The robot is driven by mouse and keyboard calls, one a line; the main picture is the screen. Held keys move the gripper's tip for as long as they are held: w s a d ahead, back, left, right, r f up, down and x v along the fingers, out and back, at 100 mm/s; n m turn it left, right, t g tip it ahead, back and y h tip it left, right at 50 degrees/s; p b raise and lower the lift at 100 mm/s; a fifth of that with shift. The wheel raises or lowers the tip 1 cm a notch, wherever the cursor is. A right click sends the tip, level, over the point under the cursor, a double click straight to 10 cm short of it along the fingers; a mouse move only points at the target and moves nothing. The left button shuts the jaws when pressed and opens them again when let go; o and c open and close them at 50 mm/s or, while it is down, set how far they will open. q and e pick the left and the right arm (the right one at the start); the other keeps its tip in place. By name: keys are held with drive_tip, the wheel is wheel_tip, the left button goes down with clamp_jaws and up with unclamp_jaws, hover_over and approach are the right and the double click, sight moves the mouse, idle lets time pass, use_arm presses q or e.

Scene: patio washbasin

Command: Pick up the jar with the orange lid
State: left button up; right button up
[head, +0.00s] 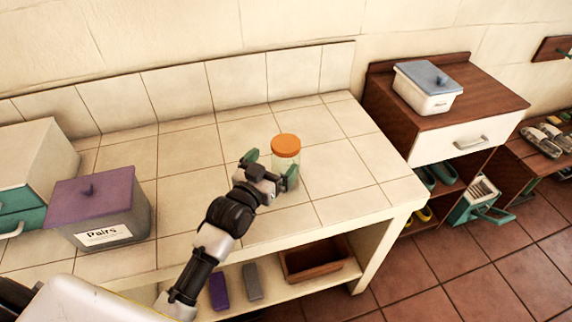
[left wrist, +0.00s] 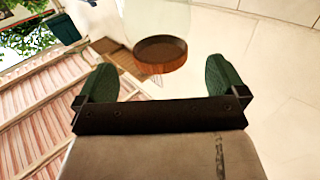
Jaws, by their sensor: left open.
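The jar with the orange lid (head: 286,146) stands upright on the tiled counter (head: 335,172). Its body is clear glass, and its lower part is partly hidden by a finger of my left gripper. My left gripper (head: 271,167) is open, with its green fingertips close to the jar's near side. In the left wrist view the jar (left wrist: 160,52) shows with its lid just ahead of the gap between the open fingers (left wrist: 162,80). I cannot tell whether a finger touches it. My right gripper is not in view.
A grey box with a purple lid (head: 100,212) marked "Pairs" stands on the counter at left, beside a drawer unit (head: 35,160). A white box with a blue lid (head: 428,88) sits on a wooden cabinet at right. The counter around the jar is clear.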

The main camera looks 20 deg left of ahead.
sight(286, 147)
use_arm(q)
drive_tip(key=shift+x, duration=0.8)
drive_tip(key=shift+w+d+r+p, duration=0.15)
drive_tip(key=shift+w+p, duration=0.15)
drive_tip(key=p+x, duration=0.1)
drive_tip(key=x, duration=0.2)
drive_tip(key=shift+w, duration=0.25)
drive_tip(key=shift+w+d, duration=0.1)
drive_tip(key=shift+w, duration=0.3)
drive_tip(key=shift+s, duration=0.1)
drive_tip(key=shift+c, duration=0.8)
drive_tip(key=c, duration=1)
drive_tip(key=shift+c, duration=0.7)
